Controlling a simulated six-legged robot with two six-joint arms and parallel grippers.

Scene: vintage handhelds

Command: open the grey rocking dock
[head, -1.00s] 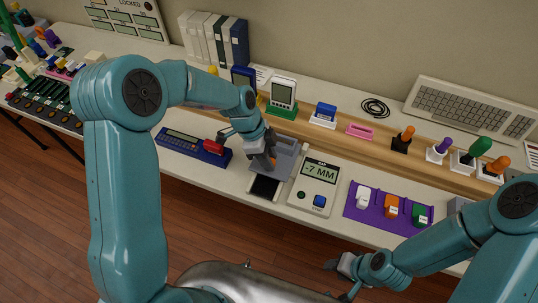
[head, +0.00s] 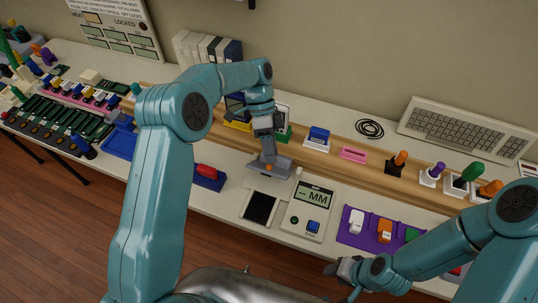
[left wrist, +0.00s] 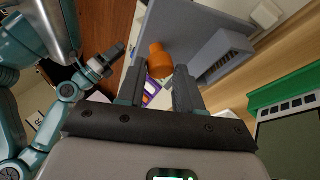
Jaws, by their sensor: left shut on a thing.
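The grey rocking dock (head: 283,165) stands at the middle of the bench, tilted up towards the back. An orange knob (head: 269,168) sits on it. My left gripper (head: 268,160) comes down from above and is shut on the knob. In the left wrist view the orange knob (left wrist: 160,62) shows at the fingertips (left wrist: 158,78), with the grey dock panel (left wrist: 190,30) behind it. A black flat rectangle (head: 260,207) lies on a pale plate in front of the dock. My right gripper (head: 345,268) hangs clear near the front edge; its jaw state is unclear.
A gauge (head: 308,208) showing "-- MM" stands right of the dock. A purple tray (head: 352,239) with plugs is further right. A blue device with a red part (head: 207,171) lies left. A wooden shelf (head: 338,163) with consoles and joysticks runs behind.

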